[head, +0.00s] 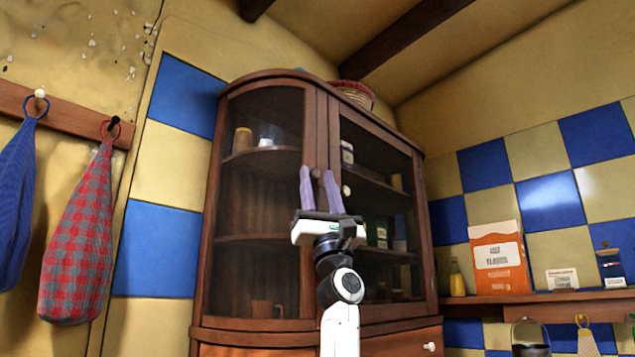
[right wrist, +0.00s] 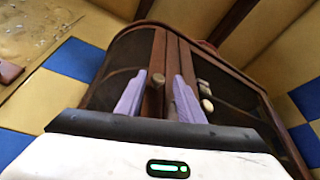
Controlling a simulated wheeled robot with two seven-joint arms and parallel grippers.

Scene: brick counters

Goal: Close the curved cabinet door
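The brown wooden cabinet (head: 308,240) has a curved glass door (head: 262,200) on its left and a second glass door (head: 378,165) on its right. Both doors look flush or nearly so; I cannot tell whether a small gap stays at the curved one. A dark knob (head: 315,172) and a pale knob (head: 346,190) sit near the middle. My right gripper (head: 320,188) is open, with its two lilac fingers pointing up in front of the middle door frames. In the right wrist view it (right wrist: 160,90) is empty, its fingers apart; contact with the door is unclear. My left gripper is out of view.
A basket (head: 355,92) sits on top of the cabinet. A drawer with a pale knob (head: 430,347) is below the doors. Cloths (head: 78,235) hang at the left. A shelf (head: 540,297) with an orange box (head: 500,258) is at the right.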

